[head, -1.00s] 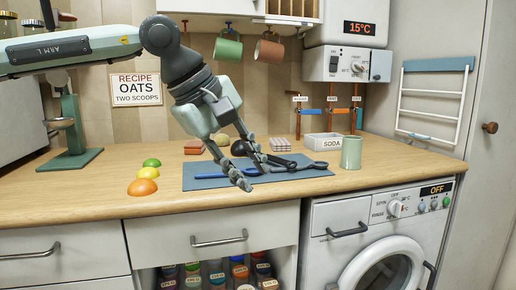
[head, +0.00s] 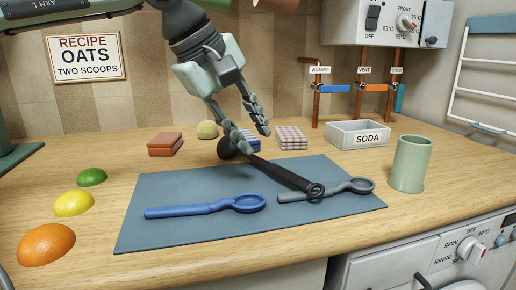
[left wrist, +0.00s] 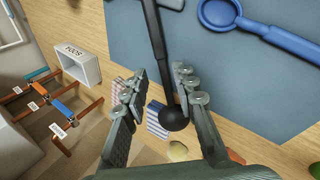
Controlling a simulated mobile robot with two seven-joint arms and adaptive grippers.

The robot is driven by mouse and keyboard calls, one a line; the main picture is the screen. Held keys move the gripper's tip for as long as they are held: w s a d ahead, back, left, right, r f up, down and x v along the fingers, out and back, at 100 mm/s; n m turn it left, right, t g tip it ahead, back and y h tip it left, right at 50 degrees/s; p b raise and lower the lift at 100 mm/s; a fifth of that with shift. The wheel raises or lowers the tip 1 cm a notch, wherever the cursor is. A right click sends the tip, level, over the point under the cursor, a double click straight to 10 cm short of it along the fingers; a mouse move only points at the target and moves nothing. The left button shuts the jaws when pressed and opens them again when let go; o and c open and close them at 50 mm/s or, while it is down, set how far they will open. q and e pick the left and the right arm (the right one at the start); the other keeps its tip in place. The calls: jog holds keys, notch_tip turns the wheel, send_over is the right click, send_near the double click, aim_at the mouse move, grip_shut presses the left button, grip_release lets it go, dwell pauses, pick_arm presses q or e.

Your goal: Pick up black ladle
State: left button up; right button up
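The black ladle (head: 278,173) lies slantwise on the blue-grey mat (head: 165,232), its round bowl (head: 227,148) at the back edge and its ringed handle end over the grey spoon (head: 345,188). A blue spoon (head: 205,208) lies to its left. My left gripper (head: 257,141) is open above the ladle near its bowl end. In the left wrist view, the ladle (left wrist: 160,50) runs between the spread fingers (left wrist: 161,75), with gaps at both sides; whether they are level with it is unclear. My right gripper is not in view.
Striped and checked blocks (head: 292,138) stand close behind the mat. A white soda tray (head: 357,134) and green cup (head: 410,165) are at the right. An orange half-round (head: 46,245), a yellow one (head: 74,204) and a green one (head: 92,177) line the left.

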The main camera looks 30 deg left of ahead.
aim_at(271, 166)
pick_arm(q)
jog(key=shift+w+f, duration=0.4)
jog(key=shift+w, duration=0.05)
jog(key=x, duration=0.6)
jog(key=shift+d+f, duration=0.25)
jog(key=shift+f, duration=0.1)
grip_shut()
